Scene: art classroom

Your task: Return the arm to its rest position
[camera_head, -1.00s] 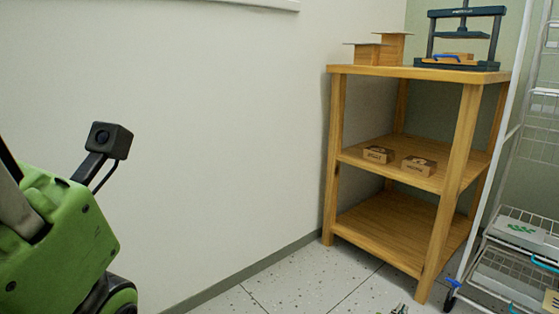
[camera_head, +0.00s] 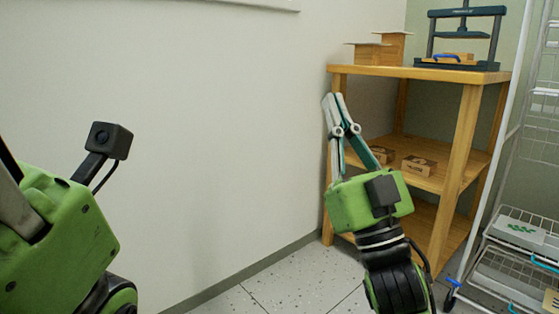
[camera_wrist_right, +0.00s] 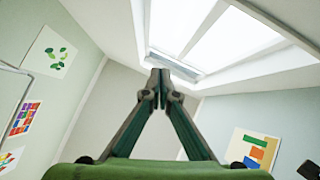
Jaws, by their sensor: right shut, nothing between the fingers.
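My right gripper (camera_head: 332,98) stands raised in front of the wooden shelf unit in the head view, its fingers pointing up. Its fingertips are together with nothing between them. In the right wrist view its fingers (camera_wrist_right: 160,78) meet in a point toward the ceiling and a bright skylight. The green right wrist hides part of the shelf's left side. My left arm's green wrist part shows at the left edge of the head view, but its fingers are out of the picture.
The wooden shelf unit (camera_head: 466,150) holds small boxes (camera_head: 419,165) on its middle shelf and a dark press (camera_head: 458,65) on top. A white wire rack (camera_head: 485,190) stands at the right. Bare wall and floor lie between my arms.

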